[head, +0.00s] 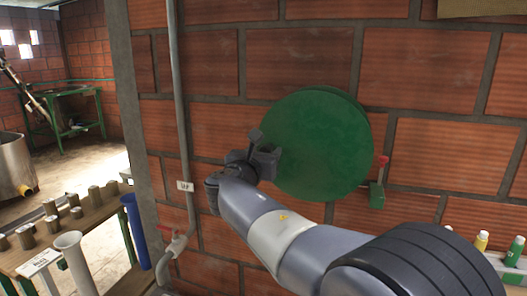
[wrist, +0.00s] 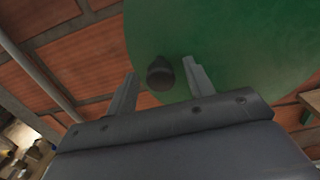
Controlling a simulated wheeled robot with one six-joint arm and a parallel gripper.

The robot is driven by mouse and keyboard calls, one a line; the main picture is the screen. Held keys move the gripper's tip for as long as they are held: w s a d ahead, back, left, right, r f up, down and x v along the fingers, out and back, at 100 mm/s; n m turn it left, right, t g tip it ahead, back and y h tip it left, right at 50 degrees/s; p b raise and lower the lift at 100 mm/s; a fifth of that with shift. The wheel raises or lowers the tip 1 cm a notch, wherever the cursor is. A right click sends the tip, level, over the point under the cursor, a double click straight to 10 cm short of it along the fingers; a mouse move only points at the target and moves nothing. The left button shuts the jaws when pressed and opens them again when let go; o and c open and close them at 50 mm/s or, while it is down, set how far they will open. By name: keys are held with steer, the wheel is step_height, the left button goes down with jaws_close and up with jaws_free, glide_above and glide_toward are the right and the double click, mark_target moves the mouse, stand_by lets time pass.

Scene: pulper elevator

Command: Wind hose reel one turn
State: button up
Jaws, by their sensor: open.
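The hose reel (head: 318,140) is a large green disc on the brick wall, and it fills the upper right of the wrist view (wrist: 245,50). A dark round knob (wrist: 160,77) stands out from its face near the left side. My gripper (head: 262,148) is at the reel's left edge in the head view. In the wrist view my gripper (wrist: 159,70) is open, with one finger on each side of the knob and gaps showing. The knob cannot be made out clearly in the head view, and no hose is visible.
A red-knobbed lever on a green bracket (head: 377,194) is close to the reel's right. A grey pipe (head: 181,110) with a red-handled valve (head: 177,242) runs down the wall at left. A wooden bench (head: 92,232) with several metal cylinders stands lower left; bottles (head: 481,241) are lower right.

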jaws_close()
stand_by(0.5)
